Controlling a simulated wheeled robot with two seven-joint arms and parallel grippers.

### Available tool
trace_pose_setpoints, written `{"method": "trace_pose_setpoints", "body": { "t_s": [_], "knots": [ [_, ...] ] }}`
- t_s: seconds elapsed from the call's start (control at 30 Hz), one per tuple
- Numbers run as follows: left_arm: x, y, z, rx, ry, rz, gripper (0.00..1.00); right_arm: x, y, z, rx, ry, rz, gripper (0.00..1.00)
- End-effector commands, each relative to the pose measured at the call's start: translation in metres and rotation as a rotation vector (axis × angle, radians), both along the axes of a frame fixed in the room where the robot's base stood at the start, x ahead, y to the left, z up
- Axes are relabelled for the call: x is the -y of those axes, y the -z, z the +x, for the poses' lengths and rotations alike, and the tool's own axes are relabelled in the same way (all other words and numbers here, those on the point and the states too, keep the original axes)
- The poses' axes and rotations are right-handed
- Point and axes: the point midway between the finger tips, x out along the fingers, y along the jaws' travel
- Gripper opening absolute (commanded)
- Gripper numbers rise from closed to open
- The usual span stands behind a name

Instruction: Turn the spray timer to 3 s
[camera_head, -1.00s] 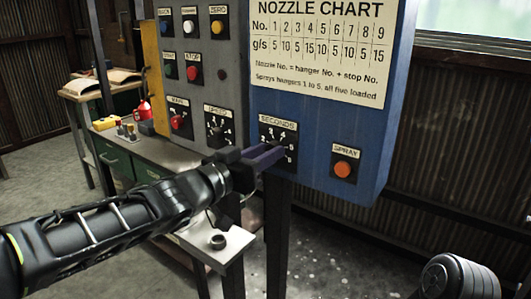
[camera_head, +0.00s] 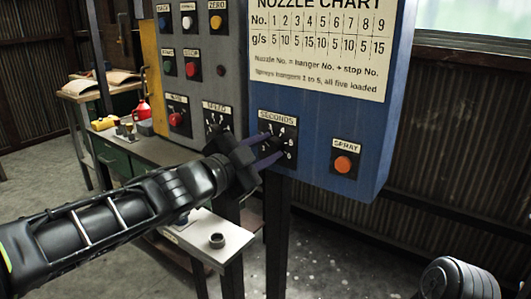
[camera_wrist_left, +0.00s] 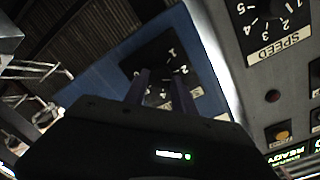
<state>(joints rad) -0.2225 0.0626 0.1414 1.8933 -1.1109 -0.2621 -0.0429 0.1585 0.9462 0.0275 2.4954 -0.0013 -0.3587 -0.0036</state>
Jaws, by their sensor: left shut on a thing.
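The spray timer is the black dial plate labelled SECONDS (camera_head: 277,117), low on the blue panel. My left gripper (camera_head: 270,148) reaches it from the left, with its two purple fingers shut on the timer knob. The fingers hide the knob, so I cannot read where its pointer stands. In the left wrist view the timer plate (camera_wrist_left: 148,58) appears upside down beyond the left fingers (camera_wrist_left: 162,88), with a few of its numbers showing. My right gripper is not in view.
The orange SPRAY button (camera_head: 343,164) sits right of the timer. The SPEED dial (camera_head: 217,116) and red knob (camera_head: 176,119) are to the left on the grey panel. The nozzle chart (camera_head: 320,45) is above. A small light shelf (camera_head: 208,238) is below my left arm.

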Motion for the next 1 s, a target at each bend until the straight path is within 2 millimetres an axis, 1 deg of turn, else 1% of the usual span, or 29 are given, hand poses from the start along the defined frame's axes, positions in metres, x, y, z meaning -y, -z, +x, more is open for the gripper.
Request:
{"method": "trace_pose_setpoints", "body": {
  "t_s": [0.03,0.3,0.5,0.7,1.0],
  "knots": [
    [0.0,0.002,0.0,0.027,0.0,0.036,0.0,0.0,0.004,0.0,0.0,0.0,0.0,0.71],
    [0.001,0.002,-0.001,0.174,0.001,0.239,0.0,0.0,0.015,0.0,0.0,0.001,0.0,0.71],
    [0.001,0.002,-0.001,0.259,0.0,0.356,0.0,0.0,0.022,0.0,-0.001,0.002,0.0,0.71],
    [0.001,0.002,-0.001,0.31,0.0,0.43,0.0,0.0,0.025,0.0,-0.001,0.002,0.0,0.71],
    [0.001,0.002,-0.001,0.333,0.001,0.461,0.0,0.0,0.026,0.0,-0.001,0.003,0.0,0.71]
  ]
}}
